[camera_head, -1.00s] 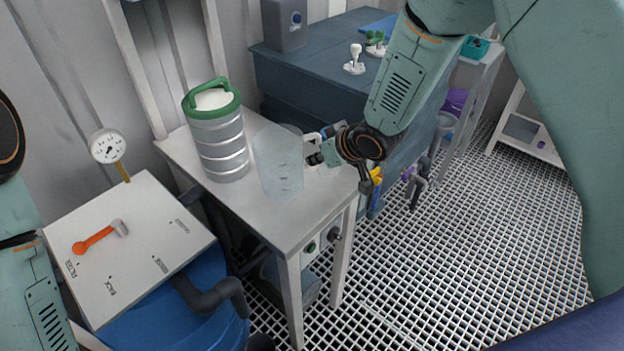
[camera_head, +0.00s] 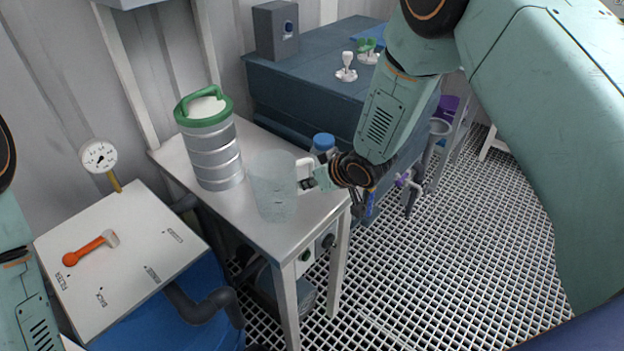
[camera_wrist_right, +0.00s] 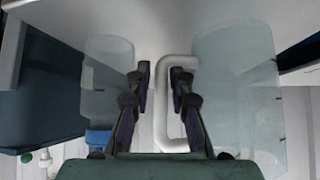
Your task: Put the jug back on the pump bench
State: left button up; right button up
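The translucent jug (camera_head: 272,190) stands upright on the pump bench (camera_head: 240,218), right of the ribbed canister, and its base appears to rest on the top. Its white handle (camera_wrist_right: 161,115) points toward my right arm. My right gripper (camera_head: 306,176) is at the handle. In the right wrist view, its two fingers (camera_wrist_right: 161,75) lie on either side of the handle's bar, one inside the loop, with small gaps visible, so it looks open. My left gripper is out of view; only part of the left arm shows at the left edge.
A metal canister with a green lid (camera_head: 212,150) stands close behind the jug. A blue-capped bottle (camera_head: 322,143) is just beyond my right gripper. A white panel (camera_head: 125,250) with an orange lever (camera_head: 88,248) and a gauge (camera_head: 99,157) lies left. Grating floor is open at right.

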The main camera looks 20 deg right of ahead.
jog(key=shift+o, duration=0.8)
jog(key=shift+w+f, duration=0.1)
jog(key=shift+a, duration=0.1)
jog(key=shift+s+r, duration=0.2)
jog(key=shift+r, duration=0.25)
jog(key=p+v, duration=0.2)
jog(key=v, duration=0.9)
jog(key=s+f+m+g+h, duration=0.2)
jog(key=s+f+m+g, duration=0.15)
jog(key=s+f, duration=1.15)
jog(key=s+d+f+g, duration=0.1)
jog(key=s+f+g, duration=0.1)
jog(key=s, duration=0.7)
jog(key=s+d+f+m+g+h, duration=0.1)
jog(key=s+d+f+g, duration=0.1)
jog(key=s, duration=0.8)
jog(key=shift+s+f+g+h, duration=0.15)
jog(key=shift+f+g+h, duration=0.15)
jog(key=shift+f+g, duration=0.05)
jog(key=shift+f+b, duration=0.1)
jog(key=shift+b, duration=0.3)
